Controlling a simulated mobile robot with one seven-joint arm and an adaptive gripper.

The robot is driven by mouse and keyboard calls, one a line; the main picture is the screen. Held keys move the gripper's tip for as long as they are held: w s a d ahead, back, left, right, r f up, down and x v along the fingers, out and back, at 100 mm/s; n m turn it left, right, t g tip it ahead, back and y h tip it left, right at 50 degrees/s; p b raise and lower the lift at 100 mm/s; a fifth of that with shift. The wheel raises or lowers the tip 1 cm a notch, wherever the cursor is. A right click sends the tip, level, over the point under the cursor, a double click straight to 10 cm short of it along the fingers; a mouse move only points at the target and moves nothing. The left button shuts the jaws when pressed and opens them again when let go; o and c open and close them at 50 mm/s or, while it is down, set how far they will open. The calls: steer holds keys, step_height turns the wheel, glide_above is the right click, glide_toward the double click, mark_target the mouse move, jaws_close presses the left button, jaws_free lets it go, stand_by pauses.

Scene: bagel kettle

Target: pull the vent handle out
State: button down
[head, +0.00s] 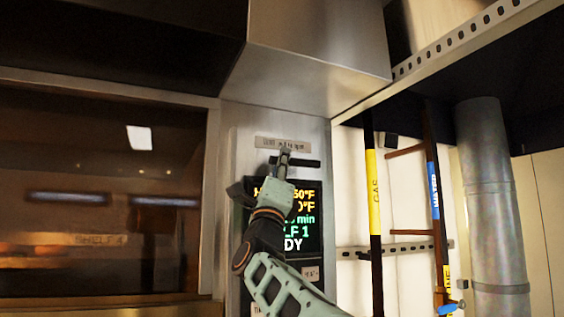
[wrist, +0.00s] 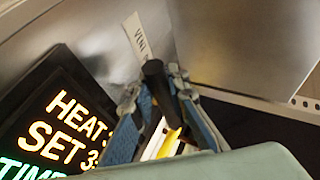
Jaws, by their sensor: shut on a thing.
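The vent handle (head: 307,162) is a short black bar on the steel panel, just under a small label plate (head: 270,142). My gripper (head: 285,156) is at the bar, shut on it, with the bar's right end sticking out past the fingers. In the wrist view the dark rounded end of the handle (wrist: 153,70) lies between my two blue-grey fingers, below the plate reading "VENT" (wrist: 136,36). The handle's far side is hidden by my gripper. I cannot tell how far out the handle stands.
A lit display (head: 312,228) is just below the handle, partly behind my arm. A steel hood (head: 315,55) juts out above. A dark oven window (head: 100,190) is at left. Yellow gas (head: 374,175) and blue water (head: 434,190) pipes and a grey duct (head: 490,190) stand at right.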

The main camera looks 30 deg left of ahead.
steer(key=shift+d+f, duration=0.1)
steer(key=s+d+b, duration=0.4)
steer(key=d+b, duration=0.1)
steer(key=b, duration=0.3)
steer(key=shift+d, duration=0.15)
steer(key=shift+s, duration=0.1)
steer(key=c, duration=2.2)
jaws_free()
steer(key=o, duration=0.4)
steer(key=shift+s+d, duration=0.2)
steer(key=shift+d, duration=0.05)
steer(key=shift+c, duration=0.2)
steer(key=shift+a, duration=0.1)
